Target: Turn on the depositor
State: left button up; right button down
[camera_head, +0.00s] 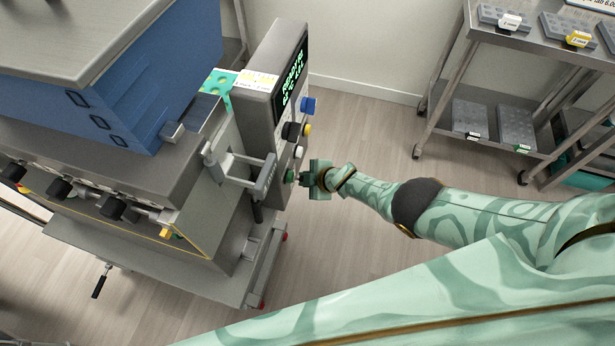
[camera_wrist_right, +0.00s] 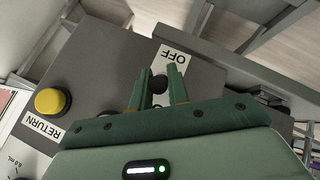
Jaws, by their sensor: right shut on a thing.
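The depositor (camera_head: 165,150) is a large grey and blue machine at the left of the head view. Its upright control panel (camera_head: 262,95) has a lit green-text display (camera_head: 291,75). My right gripper (camera_head: 303,178) is at the lower part of this panel, beside a green button (camera_head: 290,175). In the right wrist view its two green fingers (camera_wrist_right: 161,82) are closed around a small dark knob (camera_wrist_right: 158,84), just below an upside-down OFF label (camera_wrist_right: 176,60). The knob's exact turn is hidden between the fingers. My left gripper is not in view.
Above the gripper are a white button (camera_head: 298,152), a black knob (camera_head: 291,131), a yellow button (camera_head: 307,130) and a blue knob (camera_head: 308,106). A grey handle (camera_head: 262,177) juts out just left of my gripper. A metal cart (camera_head: 500,130) stands at the upper right; floor between is clear.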

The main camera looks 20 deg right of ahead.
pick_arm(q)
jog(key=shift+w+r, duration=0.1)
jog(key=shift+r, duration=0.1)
pick_arm(e)
jog(key=shift+a, duration=0.1)
jog(key=c, duration=1.4)
grip_release()
jog(key=shift+o, duration=0.2)
pick_arm(q)
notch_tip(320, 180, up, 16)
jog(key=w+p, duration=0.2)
jog(key=p, duration=1.4)
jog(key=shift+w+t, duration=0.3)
pick_arm(e)
jog(key=v, duration=1.6)
jog(key=shift+a+r, duration=0.2)
jog(key=shift+r, duration=0.2)
jog(key=shift+w, duration=0.1)
